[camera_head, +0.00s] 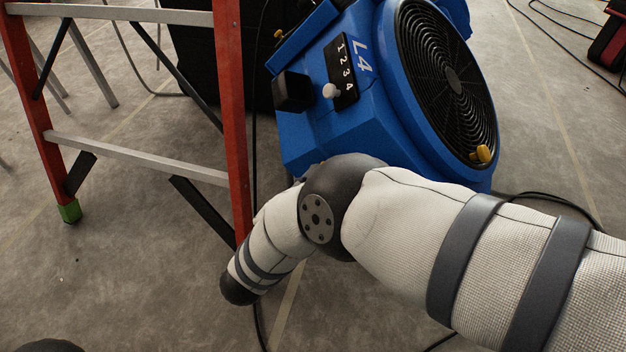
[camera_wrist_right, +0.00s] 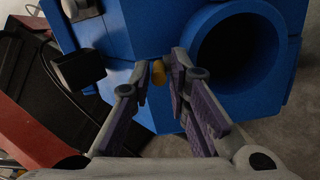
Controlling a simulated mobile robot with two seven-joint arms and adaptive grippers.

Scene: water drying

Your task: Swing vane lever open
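A blue blower marked L4 (camera_head: 375,125) stands tilted in the head view. A numbered black plate (camera_head: 341,70) on its side carries a pale knob (camera_head: 330,91). A yellow knob (camera_head: 483,154) sits at the grille's lower edge. In the right wrist view, a small yellow piece (camera_wrist_right: 157,73), perhaps the vane lever, lies between the fingertips of my right gripper (camera_wrist_right: 160,72). The fingers are apart, with narrow gaps beside the yellow piece; contact is unclear. The blower's dark round opening (camera_wrist_right: 238,50) is at right. My right arm hides this gripper in the head view. My left gripper is not in view.
A red ladder with grey rungs (camera_head: 140,157) stands close left of the blower and my right arm. A black box (camera_head: 292,91) juts from the blower's side. Dark cables (camera_head: 545,200) cross the floor. Open concrete floor lies at lower left.

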